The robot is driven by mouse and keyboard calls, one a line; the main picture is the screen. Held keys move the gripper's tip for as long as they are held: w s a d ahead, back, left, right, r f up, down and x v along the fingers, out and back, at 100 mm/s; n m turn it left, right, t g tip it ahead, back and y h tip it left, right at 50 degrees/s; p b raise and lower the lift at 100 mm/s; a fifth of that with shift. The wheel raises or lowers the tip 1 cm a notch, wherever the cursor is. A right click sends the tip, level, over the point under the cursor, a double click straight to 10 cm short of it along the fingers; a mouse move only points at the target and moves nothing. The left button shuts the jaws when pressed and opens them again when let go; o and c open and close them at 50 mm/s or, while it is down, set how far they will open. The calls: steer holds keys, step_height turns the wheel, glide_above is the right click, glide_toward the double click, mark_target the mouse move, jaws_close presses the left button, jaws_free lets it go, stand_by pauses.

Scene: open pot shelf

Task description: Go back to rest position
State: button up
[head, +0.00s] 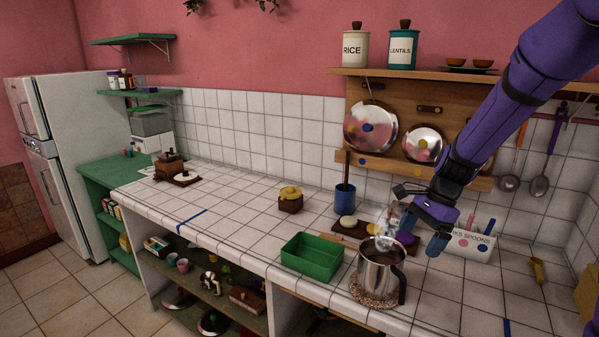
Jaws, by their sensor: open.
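A green tray (311,257) stands left of the pot. A blue cup (345,199) and a yellow-topped box (290,201) stand farther back. Lids (371,128) and ladles (540,184) hang on the wall near my arm. The counter's left middle is mostly clear.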

steer(key=s+a+r+n+t+h, duration=0.25)
steer(key=s+r+n, duration=0.65)
steer(key=r, duration=0.5)
steer(key=s+r+n+t+h, duration=0.1)
steer(key=s+r+n, duration=0.2)
steer(key=s, duration=0.5)
steer(key=s+r+n+t, duration=0.2)
steer(key=s+r+n, duration=0.1)
steer(key=s, duration=0.5)
steer(key=shift+n+h, duration=0.35)
steer(key=shift+n, duration=0.15)
steer(key=shift+t, duration=0.25)
